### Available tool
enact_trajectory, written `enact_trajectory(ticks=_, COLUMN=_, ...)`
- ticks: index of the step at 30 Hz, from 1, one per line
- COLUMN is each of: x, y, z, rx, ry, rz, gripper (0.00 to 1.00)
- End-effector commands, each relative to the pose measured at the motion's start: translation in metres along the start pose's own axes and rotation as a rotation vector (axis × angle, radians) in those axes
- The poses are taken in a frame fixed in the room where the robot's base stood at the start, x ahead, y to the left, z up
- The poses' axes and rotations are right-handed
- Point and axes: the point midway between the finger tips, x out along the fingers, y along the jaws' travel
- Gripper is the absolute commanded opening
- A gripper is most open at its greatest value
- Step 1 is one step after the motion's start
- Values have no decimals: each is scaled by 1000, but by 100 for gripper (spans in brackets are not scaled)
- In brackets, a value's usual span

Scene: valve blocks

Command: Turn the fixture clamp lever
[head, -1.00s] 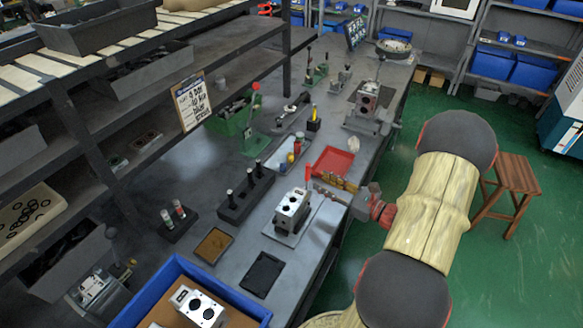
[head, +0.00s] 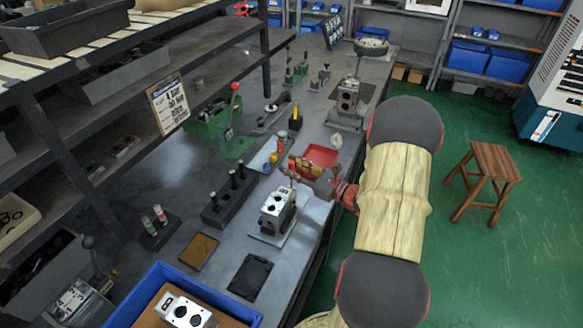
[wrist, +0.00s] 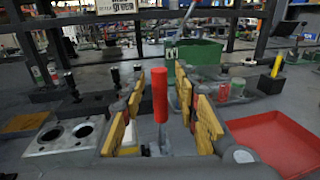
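The clamp lever has an upright red handle (wrist: 160,95) on a thin metal stem. It stands beside the grey valve block (wrist: 66,135), which also shows on its fixture plate in the head view (head: 277,207). My gripper (wrist: 160,108) is open, with yellow-padded fingers to the left and right of the red handle. Gaps show on both sides, and I see no contact. In the head view my gripper (head: 303,168) is beyond the block, near the bench's right edge. The lever's base is partly hidden by my gripper.
A red tray (wrist: 272,140) lies just right of my gripper in the wrist view. A green press (head: 222,128) and a black holder with several dark pins (head: 228,205) stand on the bench. A blue bin (head: 150,290) is at the near end. A wooden stool (head: 485,175) stands on the floor.

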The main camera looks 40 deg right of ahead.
Motion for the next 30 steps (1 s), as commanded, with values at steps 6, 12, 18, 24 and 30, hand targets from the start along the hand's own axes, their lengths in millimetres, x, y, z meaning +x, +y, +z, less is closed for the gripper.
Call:
enact_trajectory(ticks=6, x=0, y=0, z=0, rx=0, ry=0, rz=0, gripper=23)
enact_trajectory(ticks=12, x=0, y=0, z=0, rx=0, ry=0, rz=0, gripper=11)
enact_trajectory(ticks=18, x=0, y=0, z=0, rx=0, ry=0, rz=0, gripper=0)
enact_trajectory(ticks=24, x=0, y=0, z=0, rx=0, ry=0, rz=0, gripper=0)
enact_trajectory(ticks=30, x=0, y=0, z=0, rx=0, ry=0, rz=0, gripper=0)
